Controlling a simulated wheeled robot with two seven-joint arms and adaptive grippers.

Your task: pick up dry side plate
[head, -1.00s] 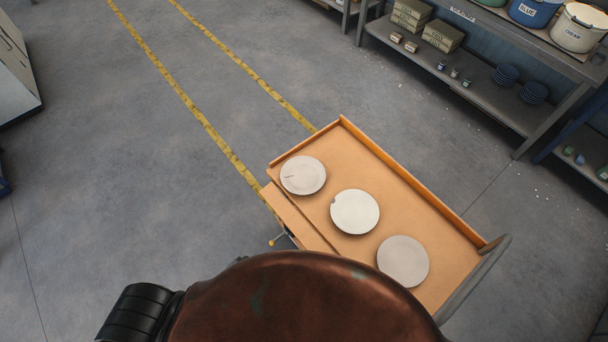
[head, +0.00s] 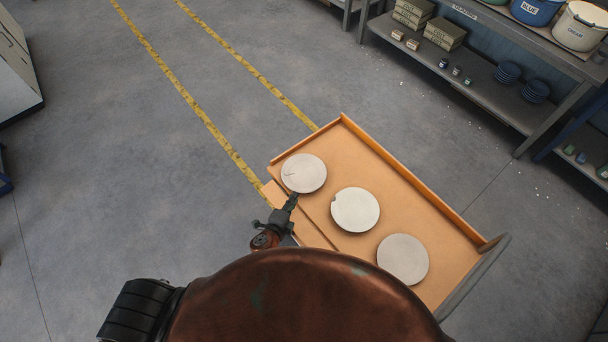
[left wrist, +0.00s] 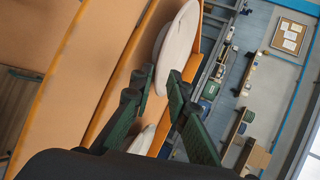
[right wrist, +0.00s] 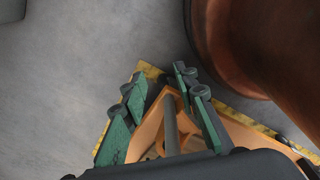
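Three round pale plates lie on the orange tray-like top. The far-left plate (head: 304,173) has a dark crack mark, the middle plate (head: 355,210) has a small chip at its rim, and the right plate (head: 403,260) looks plain and slightly greyer. My left gripper (head: 292,200) is at the near edge of the cracked plate. In the left wrist view, its two fingers (left wrist: 160,76) are apart, with a plate's edge (left wrist: 180,38) at their tips; contact is unclear. My right gripper (right wrist: 157,85) is open and empty beside an orange part of the cart.
The orange cart top (head: 400,190) has raised edges and a grey end rail (head: 480,275). Shelves (head: 480,90) with boxes, pots and dark blue stacked dishes stand at the upper right. Open grey floor with yellow lines lies to the left.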

